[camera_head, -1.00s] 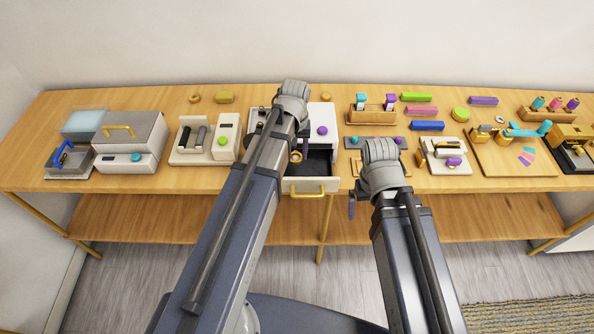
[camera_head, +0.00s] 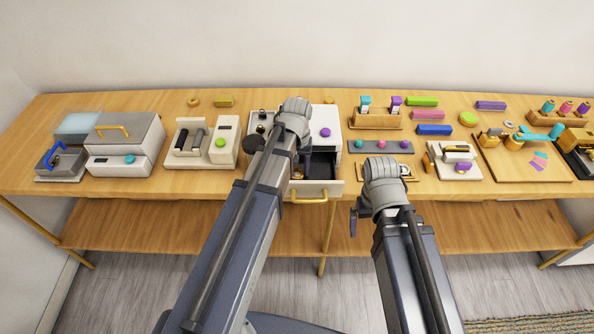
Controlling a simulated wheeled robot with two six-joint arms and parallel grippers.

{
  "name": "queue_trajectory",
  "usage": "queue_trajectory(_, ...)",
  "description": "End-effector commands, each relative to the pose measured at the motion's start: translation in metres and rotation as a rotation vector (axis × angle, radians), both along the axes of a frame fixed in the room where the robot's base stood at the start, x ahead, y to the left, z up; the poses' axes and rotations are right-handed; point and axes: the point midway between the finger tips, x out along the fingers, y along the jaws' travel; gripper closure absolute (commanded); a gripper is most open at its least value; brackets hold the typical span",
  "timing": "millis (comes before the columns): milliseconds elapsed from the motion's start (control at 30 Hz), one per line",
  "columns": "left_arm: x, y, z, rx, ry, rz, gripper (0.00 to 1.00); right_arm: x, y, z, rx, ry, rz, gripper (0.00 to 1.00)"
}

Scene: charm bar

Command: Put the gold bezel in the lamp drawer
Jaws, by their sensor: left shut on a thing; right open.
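The lamp drawer (camera_head: 330,188) is pulled open at the front of a white box (camera_head: 338,150) with a purple knob; its inside is dark. My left gripper (camera_head: 298,170) is over the left part of the drawer, mostly hidden behind my own arm. A small gold bit, likely the gold bezel (camera_head: 297,176), shows at its jaws, which are shut on it. I cannot tell whether it touches the drawer floor. My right gripper (camera_head: 353,221) is open in front of the table edge, partly hidden by its wrist.
A gold ring (camera_head: 194,102) and a gold block (camera_head: 224,101) lie at the back left. A wooden rack (camera_head: 376,120) and a grey strip (camera_head: 380,147) stand right of the drawer box. A grey-lidded machine (camera_head: 125,140) is at left.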

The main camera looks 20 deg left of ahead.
Motion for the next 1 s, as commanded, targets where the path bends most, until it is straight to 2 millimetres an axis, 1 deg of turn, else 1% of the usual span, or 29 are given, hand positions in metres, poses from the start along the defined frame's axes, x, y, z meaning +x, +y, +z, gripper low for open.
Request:
queue_trajectory(167, 0.000, 0.000, -0.004, 0.000, 0.000, 0.000, 0.80, 0.000, 0.000, -0.004, 0.000, 0.000, 0.000, 0.00)
queue_trajectory(200, 0.000, 0.000, -0.003, 0.000, 0.000, 0.000, 0.44, 0.000, 0.000, -0.003, 0.000, 0.000, 0.000, 0.00)
queue_trajectory(300, 0.000, 0.000, -0.003, 0.000, 0.000, 0.000, 0.34, 0.000, 0.000, -0.003, 0.000, 0.000, 0.000, 0.00)
queue_trajectory(667, 0.000, 0.000, 0.000, 0.000, 0.000, 0.000, 0.34, 0.000, 0.000, 0.000, 0.000, 0.000, 0.000, 0.00)
queue_trajectory(867, 0.000, 0.000, 0.014, 0.000, 0.000, 0.000, 0.34, 0.000, 0.000, 0.014, 0.000, 0.000, 0.000, 0.00)
queue_trajectory(1000, 0.000, 0.000, 0.030, 0.000, 0.000, 0.000, 0.34, 0.000, 0.000, 0.030, 0.000, 0.000, 0.000, 0.00)
